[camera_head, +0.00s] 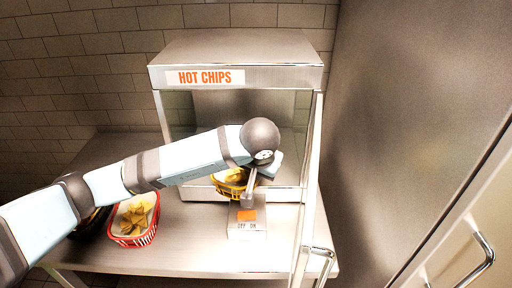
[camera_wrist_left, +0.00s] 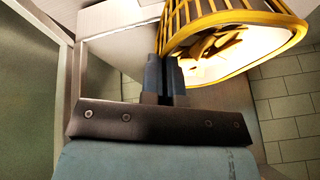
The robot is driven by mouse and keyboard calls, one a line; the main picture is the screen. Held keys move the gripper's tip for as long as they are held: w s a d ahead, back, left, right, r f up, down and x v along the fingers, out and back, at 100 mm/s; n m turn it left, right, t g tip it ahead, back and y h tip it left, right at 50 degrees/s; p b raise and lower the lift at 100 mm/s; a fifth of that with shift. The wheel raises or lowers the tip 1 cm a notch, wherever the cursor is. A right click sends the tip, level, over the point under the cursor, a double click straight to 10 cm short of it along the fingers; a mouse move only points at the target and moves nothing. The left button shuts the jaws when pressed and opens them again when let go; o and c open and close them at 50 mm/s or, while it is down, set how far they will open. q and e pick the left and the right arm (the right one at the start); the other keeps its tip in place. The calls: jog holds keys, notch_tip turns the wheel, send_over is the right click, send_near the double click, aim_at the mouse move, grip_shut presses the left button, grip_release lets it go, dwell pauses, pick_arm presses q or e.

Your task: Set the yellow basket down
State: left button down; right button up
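The yellow basket (camera_head: 229,190), with chips in it and a pale liner, is at the front opening of the hot chips cabinet, partly hidden by my arm. My left gripper (camera_head: 249,199) is at the basket's right side. In the left wrist view the yellow basket (camera_wrist_left: 228,15) fills the upper right, and the fingers of my left gripper (camera_wrist_left: 167,72) are close together at its side, shut on its wall. I cannot tell whether the basket's underside touches a surface. My right gripper is not in view.
The cabinet (camera_head: 236,48) stands on a metal counter (camera_head: 190,255). A red basket of chips (camera_head: 133,218) stands left of it, beside a dark round item (camera_head: 92,222) partly behind my arm. Front counter space is clear.

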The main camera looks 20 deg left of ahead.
pick_arm(q)
jog(key=w, duration=0.2)
jog(key=w+a, duration=0.1)
jog(key=w, duration=0.1)
jog(key=w+a, duration=0.1)
jog(key=w, duration=0.1)
jog(key=shift+w, duration=0.25)
jog(key=w, duration=0.2)
jog(key=shift+w+a+p, duration=0.35)
jog(key=shift+p, duration=0.05)
jog(key=shift+x, duration=0.8)
jog(key=shift+f, duration=0.25)
jog(key=c, duration=1.4)
grip_release()
jog(key=shift+r, duration=0.1)
jog(key=shift+o, duration=0.2)
jog(key=shift+r, duration=0.1)
